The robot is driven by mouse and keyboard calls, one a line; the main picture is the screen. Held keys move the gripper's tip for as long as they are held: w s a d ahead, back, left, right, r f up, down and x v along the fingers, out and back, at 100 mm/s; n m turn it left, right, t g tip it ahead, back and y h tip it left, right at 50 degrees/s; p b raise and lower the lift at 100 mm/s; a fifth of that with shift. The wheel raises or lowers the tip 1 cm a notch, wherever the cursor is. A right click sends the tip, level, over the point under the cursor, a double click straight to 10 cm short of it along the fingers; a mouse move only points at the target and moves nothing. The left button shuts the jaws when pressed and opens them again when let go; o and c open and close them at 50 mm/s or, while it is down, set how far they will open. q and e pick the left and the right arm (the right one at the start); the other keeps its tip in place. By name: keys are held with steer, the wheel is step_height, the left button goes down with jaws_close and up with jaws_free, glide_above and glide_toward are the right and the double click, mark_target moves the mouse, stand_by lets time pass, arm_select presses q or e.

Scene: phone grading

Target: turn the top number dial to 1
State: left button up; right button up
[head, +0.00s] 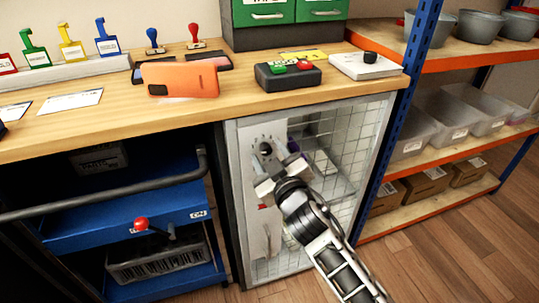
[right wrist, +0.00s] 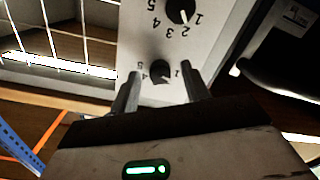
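The top number dial is a small black knob on the grey-white cabinet panel; it shows in the head view (head: 265,148) and in the right wrist view (right wrist: 160,72). The wrist view is upside down, with figures 1, 4 and 5 legible around this dial. A light mark sits on its side toward the 1, but its exact pointing is too small to tell. A second dial (right wrist: 180,12) lies beyond it, with its white pointer near the 2. My right gripper (head: 268,180) (right wrist: 160,90) is open, its fingers either side of the top dial in the wrist view, apparently not touching it.
The cabinet's wire mesh (head: 335,140) is right of the panel. The wooden worktop (head: 215,105) overhangs above, holding an orange phone (head: 180,80) and a button box (head: 288,75). A blue cart (head: 130,208) stands left; a blue rack post (head: 402,100) stands right.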

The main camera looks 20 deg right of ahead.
arm_select(q)
steer(key=shift+s+f, duration=0.1)
arm_select(e)
steer(key=s, duration=1.6)
steer(key=shift+d+r, duration=0.15)
steer(key=shift+d, duration=0.3)
arm_select(q)
steer(key=r+p, duration=0.1)
steer(key=p, duration=0.2)
steer(key=r+p, duration=0.1)
steer(key=p, duration=0.1)
steer(key=r+g+p, duration=0.1)
steer(key=p, duration=0.2)
steer(key=shift+a+r+p, duration=0.35)
arm_select(e)
steer(key=s+a+f+m+g+y, duration=0.2)
steer(key=s+f+m+g, duration=0.2)
steer(key=s+f+g, duration=0.2)
steer(key=shift+s+a+f+g, duration=0.4)
steer(key=shift+s+f, duration=0.1)
steer(key=shift+s, duration=0.55)
